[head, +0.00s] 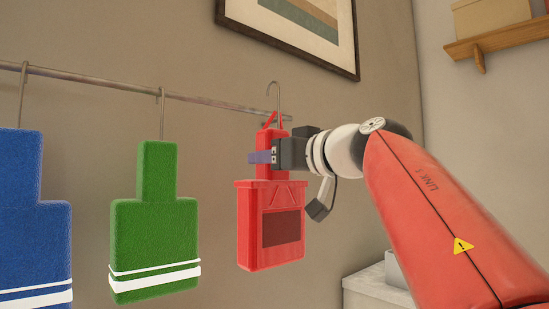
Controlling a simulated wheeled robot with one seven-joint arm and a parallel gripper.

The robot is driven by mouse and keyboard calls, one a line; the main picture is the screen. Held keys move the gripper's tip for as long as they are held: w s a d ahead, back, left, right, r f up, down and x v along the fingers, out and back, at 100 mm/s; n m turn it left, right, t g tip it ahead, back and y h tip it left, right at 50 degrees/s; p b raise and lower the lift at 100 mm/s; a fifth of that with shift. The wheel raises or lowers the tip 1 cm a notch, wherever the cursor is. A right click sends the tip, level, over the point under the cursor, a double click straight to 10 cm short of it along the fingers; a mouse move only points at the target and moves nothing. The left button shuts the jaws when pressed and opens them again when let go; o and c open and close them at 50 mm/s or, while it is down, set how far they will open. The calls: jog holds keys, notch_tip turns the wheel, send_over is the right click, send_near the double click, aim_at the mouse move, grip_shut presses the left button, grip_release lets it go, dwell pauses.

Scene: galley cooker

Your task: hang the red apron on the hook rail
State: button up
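The red apron (270,225) hangs upright in front of the wall near the right end of the hook rail (196,99). It has a dark pocket patch and a red loop at its top. My gripper (262,157) is at the apron's narrow upper part, with a finger showing across it; the gripper appears shut on this part. A metal hook (273,90) rises just above the red loop, close to the rail's end. I cannot tell whether the loop or hook touches the rail.
A green apron (155,238) and a blue apron (32,215) hang from the rail to the left. A framed picture (348,40) is on the wall above. A wooden shelf (505,38) holds a box at upper right. A pale counter (372,287) stands below right.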

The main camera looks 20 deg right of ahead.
jog(key=w+a+f+b, duration=0.1)
jog(key=w+a+f, duration=0.1)
jog(key=w, duration=0.4)
jog(key=shift+w+a+f, duration=0.2)
jog(key=shift+w+a, duration=0.15)
jog(key=shift+a, duration=0.05)
dwell(0.4)
jog(key=o, duration=1.4)
jog(key=shift+s, duration=0.1)
